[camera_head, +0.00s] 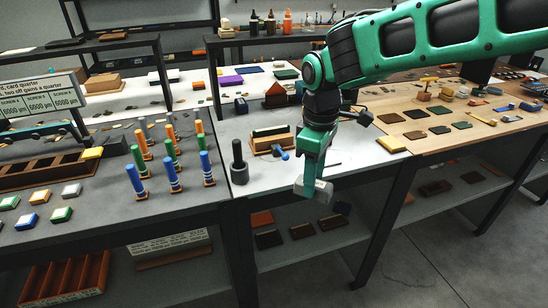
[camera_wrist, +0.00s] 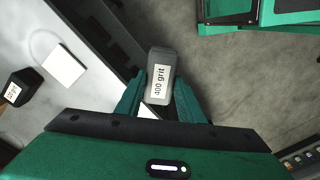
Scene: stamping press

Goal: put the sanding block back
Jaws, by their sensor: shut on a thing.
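My gripper (camera_head: 312,180) is shut on a grey sanding block (camera_head: 322,191) and holds it over the front edge of the white-topped bench (camera_head: 300,172), in front of its shelf. A white card (camera_wrist: 64,65) lies to the left in the wrist view. A dark block (camera_wrist: 12,88) with a partly readable label is at the left edge of that view.
Several coloured upright pegs (camera_head: 173,176) are on the grey bench (camera_head: 110,210). A yellow block (camera_head: 391,144) is to the right. The shelf below (camera_head: 300,245) holds several flat pieces.

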